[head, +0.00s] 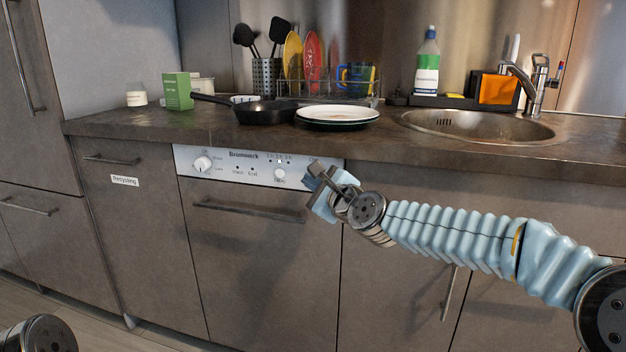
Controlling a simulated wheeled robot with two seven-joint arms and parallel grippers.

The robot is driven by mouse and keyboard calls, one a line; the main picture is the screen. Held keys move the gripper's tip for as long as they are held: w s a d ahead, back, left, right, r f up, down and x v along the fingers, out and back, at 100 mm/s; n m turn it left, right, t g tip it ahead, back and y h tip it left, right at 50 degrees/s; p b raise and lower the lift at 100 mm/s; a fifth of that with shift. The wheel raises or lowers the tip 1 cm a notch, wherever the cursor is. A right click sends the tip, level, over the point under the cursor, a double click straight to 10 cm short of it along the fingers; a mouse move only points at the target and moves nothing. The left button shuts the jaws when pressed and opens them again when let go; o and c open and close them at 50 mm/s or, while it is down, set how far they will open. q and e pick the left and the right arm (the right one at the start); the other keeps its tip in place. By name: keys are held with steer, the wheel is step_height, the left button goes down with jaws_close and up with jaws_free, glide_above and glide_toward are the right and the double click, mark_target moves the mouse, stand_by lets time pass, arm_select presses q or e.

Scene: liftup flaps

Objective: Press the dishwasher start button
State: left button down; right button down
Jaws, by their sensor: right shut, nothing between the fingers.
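The dishwasher (250,255) is built in under the counter, its door closed. Its white control panel (222,173) has a large dial (202,163) at the left. A round white button (280,174) with a small label under it sits towards the right; the label is too small to read surely. My right gripper (314,172) is shut and empty, just right of the button, in front of the panel's right end, which it partly hides. I cannot tell whether it touches the panel. My left gripper is out of view.
The dishwasher handle (248,211) runs below the panel. The counter edge (420,166) overhangs above. A pan (265,111), plates (338,113) and a sink (480,124) are on top. A drawer marked Recycling (125,181) is to the left.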

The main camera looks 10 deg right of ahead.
steer(key=shift+w+d, duration=0.15)
steer(key=shift+w, duration=0.15)
stand_by(0.6)
stand_by(0.4)
steer(key=shift+s+a+b, duration=0.35)
steer(key=shift+s+b, duration=0.05)
steer(key=shift+s, duration=0.3)
steer(key=shift+s+a+b, duration=0.1)
steer(key=shift+s+a, duration=0.25)
steer(key=shift+s, duration=0.4)
steer(key=shift+s+a+b, duration=0.1)
steer(key=shift+s+a, duration=0.3)
steer(key=shift+s, duration=0.3)
steer(key=shift+s+a+b, duration=0.1)
steer(key=shift+s+a, duration=0.25)
steer(key=shift+s, duration=0.4)
